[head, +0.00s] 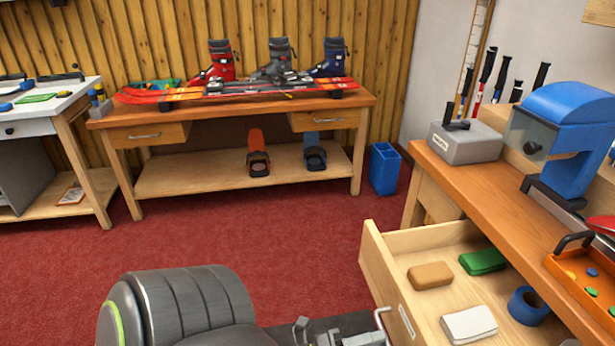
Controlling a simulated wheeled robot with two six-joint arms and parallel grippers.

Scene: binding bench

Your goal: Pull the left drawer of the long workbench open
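The long workbench (480,185) with an orange-brown top runs along the right side. Its drawer (385,268) at the left end stands well open. A pale eraser-like tan block (430,275), a green item (483,262), a white pad (468,325) and a blue tape roll (527,306) lie inside. The drawer's metal handle (383,320) shows at the bottom edge. My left gripper (362,334) is right beside the handle, cut off by the frame. I cannot tell whether its fingers are closed on the handle. My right gripper is not in view.
A grey box (465,142), a blue machine (570,130) and an orange tray (560,268) stand on the workbench. A back bench (365,98) holds skis and boots. A blue bin (383,170) stands beside it. The red carpet (250,240) between is clear.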

